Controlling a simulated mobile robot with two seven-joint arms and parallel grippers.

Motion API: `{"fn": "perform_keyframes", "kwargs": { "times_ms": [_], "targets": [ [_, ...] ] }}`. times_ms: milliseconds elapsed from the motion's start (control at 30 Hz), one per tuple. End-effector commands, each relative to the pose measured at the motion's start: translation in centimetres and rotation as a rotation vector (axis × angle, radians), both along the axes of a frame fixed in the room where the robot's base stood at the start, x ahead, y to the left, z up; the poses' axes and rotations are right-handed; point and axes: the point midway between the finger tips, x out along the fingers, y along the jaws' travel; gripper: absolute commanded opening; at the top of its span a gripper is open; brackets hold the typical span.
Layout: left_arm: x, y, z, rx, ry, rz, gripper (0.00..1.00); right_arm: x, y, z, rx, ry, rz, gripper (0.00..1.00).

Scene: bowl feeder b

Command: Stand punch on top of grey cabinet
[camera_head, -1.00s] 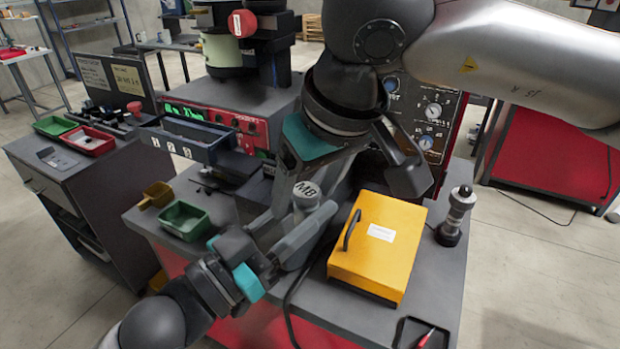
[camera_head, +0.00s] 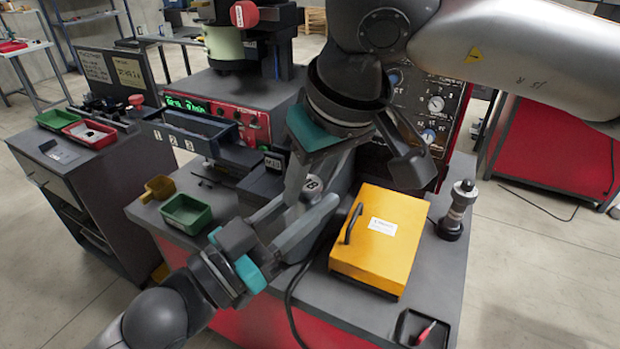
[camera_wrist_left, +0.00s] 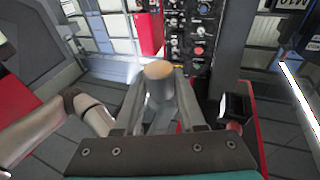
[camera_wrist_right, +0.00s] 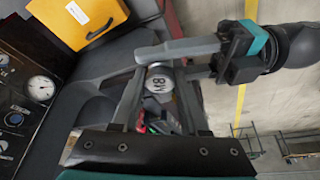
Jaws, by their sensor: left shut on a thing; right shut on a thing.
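The punch (camera_head: 312,187) is a grey cylinder with "M8" on its end. It is between both grippers above the workbench, mostly hidden by fingers in the head view. Its M8 end faces the right wrist view (camera_wrist_right: 160,84); a tan round end shows in the left wrist view (camera_wrist_left: 158,70). My left gripper (camera_head: 318,208) reaches in from lower left and is shut on the punch. My right gripper (camera_head: 305,190) comes down from above and is also shut on it. The grey cabinet (camera_head: 112,190) stands at the left, apart from both grippers.
A green tray (camera_head: 62,118) and red tray (camera_head: 90,134) sit on the cabinet's top, with bare top near its front. On the workbench are a green bin (camera_head: 186,214), a yellow case (camera_head: 380,240) and a dark cylindrical tool (camera_head: 456,210). A red-fronted machine (camera_head: 215,110) stands behind.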

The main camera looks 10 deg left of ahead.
Motion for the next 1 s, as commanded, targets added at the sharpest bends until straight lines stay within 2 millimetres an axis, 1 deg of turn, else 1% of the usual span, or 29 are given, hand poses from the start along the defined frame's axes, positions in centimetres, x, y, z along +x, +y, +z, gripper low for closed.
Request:
{"fn": "perform_keyframes", "kwargs": {
  "times_ms": [33, 100, 133, 400, 433, 767, 867, 1000],
  "targets": [
    [0.0, 0.0, 0.1, 0.000, -0.001, -0.001, 0.00, -0.3, 0.3, 0.0, 0.006, 0.006, 0.011, 0.00],
    [0.0, 0.0, 0.0, 0.000, -0.001, -0.001, 0.00, -0.4, 0.3, 0.0, 0.007, 0.006, 0.011, 0.00],
    [0.0, 0.0, 0.0, 0.000, -0.001, -0.001, 0.41, -0.3, 0.4, 0.1, 0.008, 0.004, 0.012, 0.00],
    [0.0, 0.0, 0.0, 0.000, 0.000, 0.000, 0.72, -0.2, 0.2, 0.1, 0.006, 0.002, 0.007, 0.00],
    [0.0, 0.0, 0.0, 0.000, 0.000, 0.000, 0.74, -0.2, 0.2, 0.1, 0.006, 0.002, 0.007, 0.00],
    [-0.2, 0.2, -0.1, 0.001, 0.002, 0.001, 0.74, -0.1, 0.1, 0.1, 0.004, 0.001, 0.005, 0.00],
    [-0.6, 0.6, -0.3, 0.002, 0.003, 0.002, 0.74, -0.1, 0.1, 0.1, 0.004, 0.001, 0.004, 0.00],
    [-1.7, 1.5, -0.7, 0.003, 0.005, 0.001, 0.74, -0.1, 0.1, 0.1, 0.004, 0.000, 0.003, 0.00]
  ]
}}
